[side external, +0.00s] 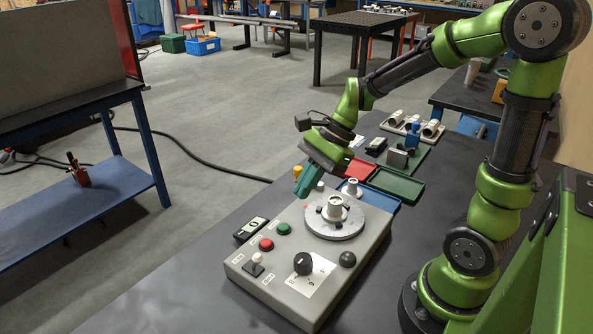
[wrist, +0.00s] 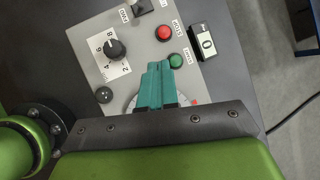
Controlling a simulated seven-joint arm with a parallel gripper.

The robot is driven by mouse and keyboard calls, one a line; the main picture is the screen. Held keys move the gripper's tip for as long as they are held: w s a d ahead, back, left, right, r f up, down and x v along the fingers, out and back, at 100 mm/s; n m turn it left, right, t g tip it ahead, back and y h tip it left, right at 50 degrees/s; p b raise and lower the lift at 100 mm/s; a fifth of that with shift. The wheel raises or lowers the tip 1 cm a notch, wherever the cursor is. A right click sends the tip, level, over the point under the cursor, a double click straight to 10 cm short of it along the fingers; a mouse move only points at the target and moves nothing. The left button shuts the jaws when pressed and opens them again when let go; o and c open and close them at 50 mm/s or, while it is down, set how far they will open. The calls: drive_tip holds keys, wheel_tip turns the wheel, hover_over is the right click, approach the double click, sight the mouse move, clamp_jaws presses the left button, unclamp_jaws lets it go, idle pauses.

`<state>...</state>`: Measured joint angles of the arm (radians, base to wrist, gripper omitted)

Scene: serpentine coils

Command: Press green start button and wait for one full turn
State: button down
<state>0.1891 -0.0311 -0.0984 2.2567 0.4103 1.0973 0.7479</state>
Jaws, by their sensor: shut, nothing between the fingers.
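The green start button (side external: 283,229) sits on the top of a grey control box (side external: 245,262), beside a red button (side external: 266,244). In the wrist view the green button (wrist: 176,60) lies just right of my fingertips, with the red button (wrist: 164,33) above it. My gripper (side external: 298,191) has teal fingers, shut and empty. It hangs tilted above the box, apart from the green button.
The box also carries a black dial (side external: 303,263), a toggle lever (side external: 256,260) and a dark knob (side external: 347,259). A small display (wrist: 208,43) reading 0 lies beside it. Red (side external: 359,169) and green (side external: 397,186) trays lie behind. The dark table is clear at front left.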

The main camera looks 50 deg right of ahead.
sight(287, 224)
drive_tip(key=w+m+y, duration=0.1)
drive_tip(key=m, duration=0.3)
drive_tip(key=w+m, duration=0.2)
drive_tip(key=m, duration=0.2)
drive_tip(key=w+m+y, duration=0.1)
drive_tip(key=m, duration=0.2)
drive_tip(key=shift+w+a+r+m+t+y, duration=0.25)
drive_tip(key=shift+a+m+t+y, duration=0.05)
drive_tip(key=shift+a+m+t, duration=0.1)
drive_tip(key=shift+f, duration=4.4)
drive_tip(key=shift+f, duration=0.2)
drive_tip(key=shift+f, duration=0.25)
